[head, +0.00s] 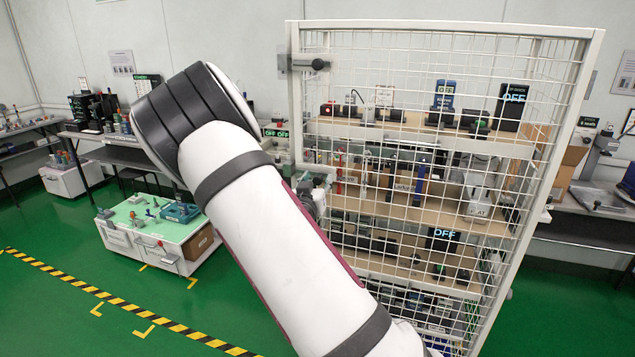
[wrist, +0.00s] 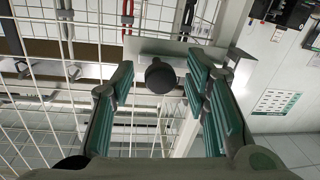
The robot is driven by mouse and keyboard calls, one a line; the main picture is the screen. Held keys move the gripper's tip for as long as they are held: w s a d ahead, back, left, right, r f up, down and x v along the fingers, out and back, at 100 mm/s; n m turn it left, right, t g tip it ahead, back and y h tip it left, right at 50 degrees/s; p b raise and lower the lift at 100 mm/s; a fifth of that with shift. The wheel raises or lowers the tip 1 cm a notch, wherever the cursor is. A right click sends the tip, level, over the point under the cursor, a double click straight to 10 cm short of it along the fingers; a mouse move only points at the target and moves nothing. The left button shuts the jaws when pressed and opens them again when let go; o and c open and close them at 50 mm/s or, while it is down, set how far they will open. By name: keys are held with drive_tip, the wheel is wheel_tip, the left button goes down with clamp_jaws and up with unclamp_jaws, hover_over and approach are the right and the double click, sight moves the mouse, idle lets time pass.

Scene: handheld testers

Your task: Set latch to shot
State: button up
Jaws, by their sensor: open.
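The latch is a black round knob (wrist: 160,77) on a pale metal plate (wrist: 150,48) at the mesh door's edge. In the head view the latch knob (head: 319,64) sits high on the door's left edge, beside the post. My gripper (wrist: 160,62) is open, with one green-padded finger on each side of the knob in the wrist view. I see no contact, and I cannot tell the depth between fingertips and knob. In the head view my gripper (head: 320,192) is partly hidden behind my arm, below the latch.
The white mesh door (head: 440,34) fronts shelves of handheld testers, several with OFF displays. The cage post (wrist: 213,95) runs close beside the fingers. A green-topped cart (head: 145,215) and benches (head: 110,138) stand at left. Green floor (head: 50,300) is clear at front left.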

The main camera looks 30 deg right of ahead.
sight(303, 172)
drive_tip(key=shift+w+d, duration=0.15)
clamp_jaws()
drive_tip(key=w+a+b, duration=0.1)
drive_tip(key=w, duration=0.1)
drive_tip(key=w+a+b, duration=0.1)
drive_tip(key=w+a, duration=0.1)
drive_tip(key=shift+w+a, duration=0.1)
drive_tip(key=shift+a, duration=0.15)
unclamp_jaws()
drive_tip(key=shift+w, duration=0.1)
